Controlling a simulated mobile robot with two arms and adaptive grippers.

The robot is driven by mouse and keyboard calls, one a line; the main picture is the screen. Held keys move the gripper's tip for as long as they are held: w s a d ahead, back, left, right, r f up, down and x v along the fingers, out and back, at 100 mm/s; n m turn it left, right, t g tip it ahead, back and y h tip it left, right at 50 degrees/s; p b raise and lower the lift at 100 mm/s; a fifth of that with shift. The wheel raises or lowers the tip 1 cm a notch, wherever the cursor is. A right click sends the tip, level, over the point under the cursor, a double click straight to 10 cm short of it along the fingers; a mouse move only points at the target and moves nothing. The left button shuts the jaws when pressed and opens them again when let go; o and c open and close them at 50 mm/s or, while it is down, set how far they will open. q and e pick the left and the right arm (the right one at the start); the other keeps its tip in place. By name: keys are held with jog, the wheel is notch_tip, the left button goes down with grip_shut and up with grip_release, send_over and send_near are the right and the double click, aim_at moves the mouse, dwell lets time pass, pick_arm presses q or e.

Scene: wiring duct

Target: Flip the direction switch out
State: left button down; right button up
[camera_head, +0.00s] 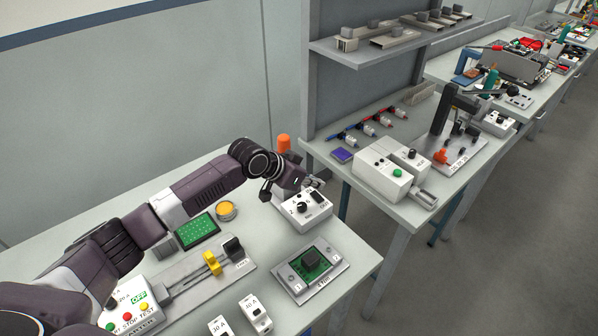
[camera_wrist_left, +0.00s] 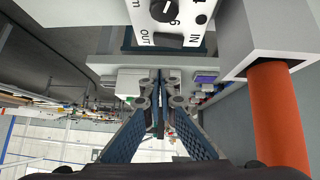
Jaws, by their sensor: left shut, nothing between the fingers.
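The direction switch is a dark rocker (camera_wrist_left: 168,41) on the white control box (camera_head: 303,211), between the printed words OUT and IN. My left gripper (camera_head: 312,183) is at the box's far edge in the head view. In the wrist view its closed fingertips (camera_wrist_left: 160,76) hold nothing and lie just past the rocker in the picture. I cannot tell whether they touch the box. My right gripper is not in view.
An orange cylinder (camera_head: 284,143) stands behind the wrist, also close on the right in the wrist view (camera_wrist_left: 278,120). A green-chip fixture (camera_head: 310,262) lies in front of the box. A yellow round part (camera_head: 226,210) lies left. A second bench (camera_head: 330,150) stands beyond.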

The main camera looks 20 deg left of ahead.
pick_arm(q)
jog(key=shift+b+v, duration=0.75)
jog(key=s+d+b+v, duration=0.1)
jog(key=v, duration=0.7)
jog(key=shift+s+r+b, duration=0.2)
jog(key=shift+b, duration=0.2)
pick_arm(e)
notch_tip(320, 180, down, 2)
jog(key=shift+d+f, duration=0.1)
jog(key=shift+f, duration=0.05)
pick_arm(q)
jog(key=shift+d+f, duration=0.1)
jog(key=shift+d, duration=0.05)
pick_arm(e)
jog(key=shift+s, duration=0.1)
